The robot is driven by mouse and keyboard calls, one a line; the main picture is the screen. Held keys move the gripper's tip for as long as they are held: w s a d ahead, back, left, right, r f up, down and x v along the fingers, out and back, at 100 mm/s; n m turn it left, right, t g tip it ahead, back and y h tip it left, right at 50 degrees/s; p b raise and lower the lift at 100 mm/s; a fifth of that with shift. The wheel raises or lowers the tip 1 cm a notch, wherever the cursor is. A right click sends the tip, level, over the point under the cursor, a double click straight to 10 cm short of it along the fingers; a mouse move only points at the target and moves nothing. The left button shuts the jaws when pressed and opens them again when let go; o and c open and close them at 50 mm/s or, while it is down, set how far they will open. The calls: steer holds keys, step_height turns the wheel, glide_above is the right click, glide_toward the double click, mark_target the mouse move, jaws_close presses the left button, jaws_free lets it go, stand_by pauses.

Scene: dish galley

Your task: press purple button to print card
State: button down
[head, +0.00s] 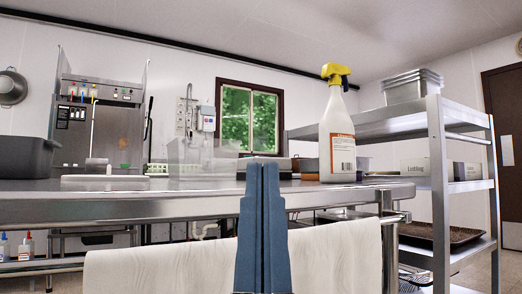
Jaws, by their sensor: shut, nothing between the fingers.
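My gripper (262,170) is in the middle of the head view, its two blue fingers pointing up and shut together, with nothing between them. It is in front of the near edge of a steel table (150,205). I cannot make out a purple button or a printed card. Low dark boxes on the table behind my fingertips are partly hidden by them.
A white spray bottle (337,135) with a yellow head stands on the table, right of my gripper. A dark bin (32,157) is at the left. White cloth (190,264) hangs below the table edge. A steel shelf rack (437,190) stands at the right.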

step_height(320, 180, up, 66)
steer(key=p, duration=6.3)
steer(key=shift+f, duration=0.25)
steer(key=shift+f, duration=0.1)
steer(key=shift+w, duration=0.1)
